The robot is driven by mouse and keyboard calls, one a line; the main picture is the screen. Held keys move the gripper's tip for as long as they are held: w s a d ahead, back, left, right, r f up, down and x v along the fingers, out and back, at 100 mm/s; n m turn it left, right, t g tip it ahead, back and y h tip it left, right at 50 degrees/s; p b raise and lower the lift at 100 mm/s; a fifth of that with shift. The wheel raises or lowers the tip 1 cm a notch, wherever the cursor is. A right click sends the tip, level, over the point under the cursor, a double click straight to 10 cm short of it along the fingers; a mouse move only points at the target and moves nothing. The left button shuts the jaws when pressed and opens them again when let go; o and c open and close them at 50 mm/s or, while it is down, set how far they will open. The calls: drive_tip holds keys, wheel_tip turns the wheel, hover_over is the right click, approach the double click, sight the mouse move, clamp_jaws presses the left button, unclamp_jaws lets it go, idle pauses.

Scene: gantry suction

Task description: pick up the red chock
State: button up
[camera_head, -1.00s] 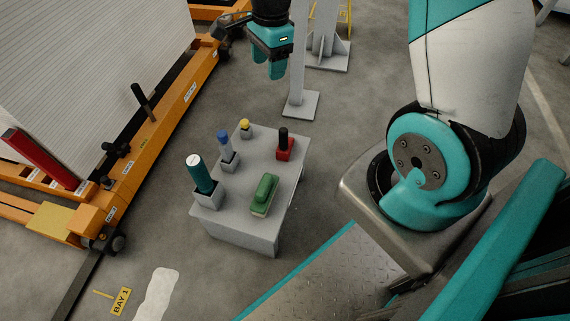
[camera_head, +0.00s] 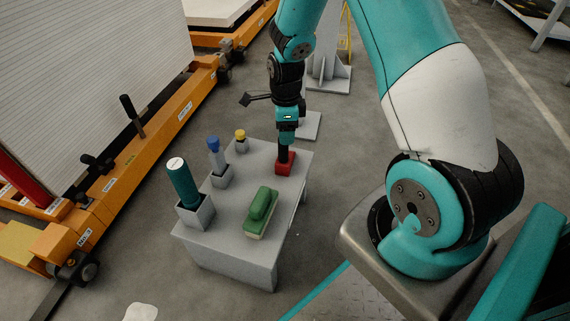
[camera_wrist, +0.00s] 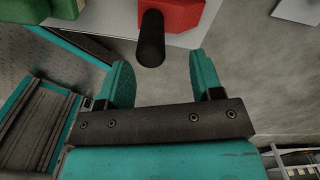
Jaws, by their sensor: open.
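The red chock (camera_head: 285,167) is a red block with an upright black handle. It stands near the far right edge of the grey table (camera_head: 245,238). My gripper (camera_head: 286,143) is above it, with its fingers at the top of the black handle. In the wrist view the red chock (camera_wrist: 188,14) is at the top, and its black handle (camera_wrist: 151,40) points toward my gripper (camera_wrist: 161,80). The two teal fingers are apart, and the handle's end lies just beyond their tips, roughly between them. The gripper is open and holds nothing.
On the table are a green block (camera_head: 261,212), a dark teal cylinder (camera_head: 183,182) in a grey holder, a blue-topped piece (camera_head: 215,155) and a yellow-topped piece (camera_head: 240,140). An orange frame (camera_head: 130,170) with a large panel stands left. A grey post base (camera_head: 310,126) is behind.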

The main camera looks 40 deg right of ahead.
sight(284, 147)
drive_tip(key=f+b, duration=0.1)
drive_tip(key=f, duration=0.1)
drive_tip(key=f+b, duration=0.2)
drive_tip(key=a+f+b, duration=0.1)
drive_tip(key=f, duration=0.1)
drive_tip(key=shift+s, duration=0.1)
drive_tip(key=shift+r, duration=0.1)
drive_tip(key=shift+c, duration=0.3)
drive_tip(key=c, duration=0.9)
